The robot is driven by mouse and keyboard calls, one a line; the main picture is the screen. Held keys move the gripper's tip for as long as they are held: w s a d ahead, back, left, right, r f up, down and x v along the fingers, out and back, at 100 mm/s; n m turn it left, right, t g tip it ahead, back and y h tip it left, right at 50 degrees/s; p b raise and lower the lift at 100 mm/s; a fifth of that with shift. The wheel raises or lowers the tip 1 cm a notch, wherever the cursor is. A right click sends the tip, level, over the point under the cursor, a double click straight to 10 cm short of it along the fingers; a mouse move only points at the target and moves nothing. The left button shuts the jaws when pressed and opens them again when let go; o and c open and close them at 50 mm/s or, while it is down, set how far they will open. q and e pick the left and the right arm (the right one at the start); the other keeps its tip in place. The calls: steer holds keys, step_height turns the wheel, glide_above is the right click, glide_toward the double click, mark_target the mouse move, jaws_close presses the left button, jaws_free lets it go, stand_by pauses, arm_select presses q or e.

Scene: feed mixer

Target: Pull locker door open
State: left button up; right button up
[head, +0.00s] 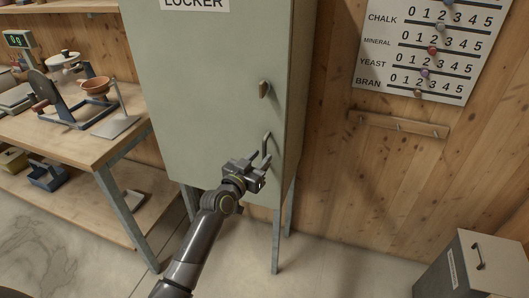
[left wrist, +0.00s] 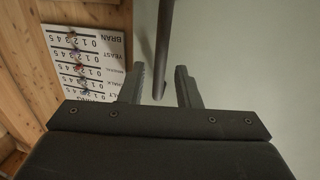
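The grey-green locker (head: 205,80) stands on legs against the wooden wall, and its door looks shut. A slim metal bar handle (head: 266,143) sits low near the door's right edge. A brown latch knob (head: 264,89) is above it. My left gripper (head: 262,167) is at the lower end of the handle. In the left wrist view its two fingers (left wrist: 159,88) are apart, with the dark handle bar (left wrist: 164,45) showing between them. A gap shows on both sides of the bar. My right gripper is in neither view.
A wooden bench (head: 75,143) with a balance and bowl stands left of the locker. A score board (head: 430,45) and peg rail (head: 400,124) are on the right wall. A grey bin (head: 470,265) stands at lower right. Floor in front is clear.

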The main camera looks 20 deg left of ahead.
mark_target(264, 153)
arm_select(q)
steer(key=shift+x, duration=1.65)
jaws_close()
